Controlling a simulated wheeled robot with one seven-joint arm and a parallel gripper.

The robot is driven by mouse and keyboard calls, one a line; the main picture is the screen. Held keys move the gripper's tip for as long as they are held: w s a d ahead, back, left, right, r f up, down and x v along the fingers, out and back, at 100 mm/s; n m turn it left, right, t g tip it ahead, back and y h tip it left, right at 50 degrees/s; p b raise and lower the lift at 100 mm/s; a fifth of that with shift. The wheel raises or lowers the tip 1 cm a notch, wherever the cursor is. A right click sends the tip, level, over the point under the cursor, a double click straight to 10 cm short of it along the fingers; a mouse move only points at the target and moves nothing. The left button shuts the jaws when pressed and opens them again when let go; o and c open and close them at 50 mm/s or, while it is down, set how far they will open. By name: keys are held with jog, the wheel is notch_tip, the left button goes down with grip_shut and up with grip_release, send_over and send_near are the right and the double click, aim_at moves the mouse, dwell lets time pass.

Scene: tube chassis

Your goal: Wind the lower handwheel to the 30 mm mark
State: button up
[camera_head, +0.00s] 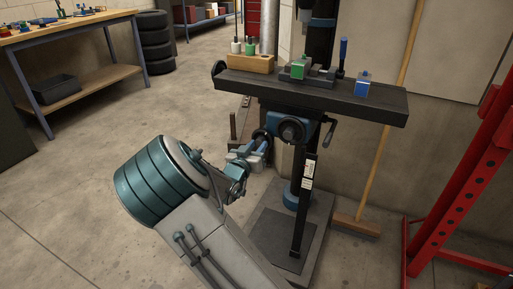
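The machine stands right of centre, with a dark table (360,104) on a column. Under the table, a blue housing carries a round dark hub (291,130). What looks like the lower handwheel (261,136) sits at its left, partly hidden and seen nearly edge-on. A dark upright strip with a pale scale label (308,171) hangs below the housing; its marks are too small to read. My gripper (258,150) reaches in from the lower left, close to the wheel. Whether it touches the wheel, and how its fingers stand, I cannot tell.
On the machine table are a wooden block with tools (250,64), a green-topped vise (299,70) and a blue block (362,84). A broom (355,222) leans behind, and a red rack (455,215) stands right. Open floor lies left, before a workbench (70,38) and tyres (154,42).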

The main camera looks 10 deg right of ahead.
jog(key=shift+f+m+b, duration=0.15)
jog(key=shift+m+b, duration=0.5)
jog(key=shift+m, duration=0.35)
jog(key=shift+m+b, duration=0.45)
jog(key=shift+m, duration=0.55)
jog(key=o, duration=1)
jog(key=p+v, duration=0.3)
jog(key=v, duration=1.1)
jog(key=shift+p, duration=0.4)
